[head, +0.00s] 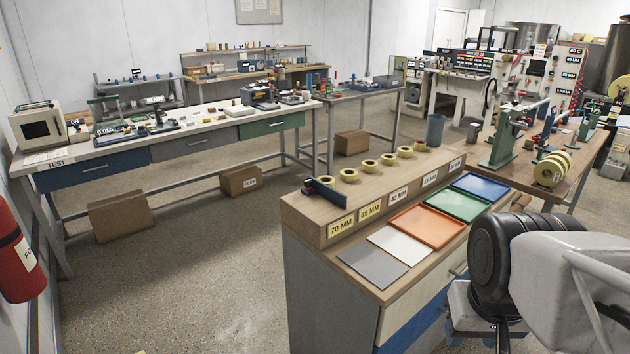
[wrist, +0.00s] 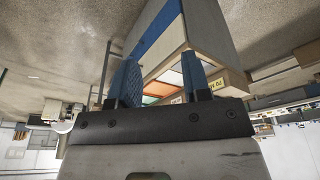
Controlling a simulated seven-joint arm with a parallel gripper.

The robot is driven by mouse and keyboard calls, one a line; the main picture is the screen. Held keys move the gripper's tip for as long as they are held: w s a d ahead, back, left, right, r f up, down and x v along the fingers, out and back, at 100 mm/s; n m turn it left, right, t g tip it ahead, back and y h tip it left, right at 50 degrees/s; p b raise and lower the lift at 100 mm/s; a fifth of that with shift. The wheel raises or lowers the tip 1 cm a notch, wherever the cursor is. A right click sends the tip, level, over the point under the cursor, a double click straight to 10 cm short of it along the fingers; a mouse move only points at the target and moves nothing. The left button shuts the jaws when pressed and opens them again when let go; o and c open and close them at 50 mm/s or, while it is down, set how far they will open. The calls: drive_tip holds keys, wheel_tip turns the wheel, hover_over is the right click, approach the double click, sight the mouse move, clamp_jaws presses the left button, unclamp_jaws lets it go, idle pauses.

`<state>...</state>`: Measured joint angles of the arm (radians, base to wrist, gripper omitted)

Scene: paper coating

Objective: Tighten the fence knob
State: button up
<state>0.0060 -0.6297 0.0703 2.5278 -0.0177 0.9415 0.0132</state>
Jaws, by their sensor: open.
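My gripper (wrist: 160,78) shows in the wrist view with its two blue fingers apart and nothing between them. Beyond the fingers the wrist view shows the grey and wooden cabinet (wrist: 218,28) with coloured trays, seen tilted. In the head view my arm is at the lower right, in front of the cabinet (head: 303,252); the fingers cannot be made out there. I cannot pick out the fence knob in either view.
Several tape rolls (head: 370,168) line the ledge; grey, white, orange (head: 428,224), green and blue trays lie below. A long test bench (head: 200,140) stands at the back left. A wooden bench (head: 540,170) with green stands is at right. Floor (head: 190,270) between is open.

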drive_tip(key=w+a+r+n+t+h, duration=0.15)
drive_tip(key=w+n, duration=0.35)
drive_tip(key=w, duration=0.7)
drive_tip(key=w+a+n+t+h, duration=0.1)
drive_tip(key=w+a+n+h, duration=0.3)
drive_tip(key=w, duration=0.8)
drive_tip(key=w+a+r+n+t+h, duration=0.1)
drive_tip(key=w+n, duration=0.5)
drive_tip(key=w, duration=0.6)
drive_tip(key=n+t+y, duration=0.2)
drive_tip(key=n+t, duration=0.5)
drive_tip(key=n, duration=1)
approach(306, 183)
drive_tip(key=shift+g+x, duration=0.25)
drive_tip(key=shift+x, duration=0.7)
drive_tip(key=shift+w, duration=0.15)
drive_tip(key=shift+x, duration=3.75)
drive_tip(key=c, duration=0.6)
drive_tip(key=shift+c, duration=0.2)
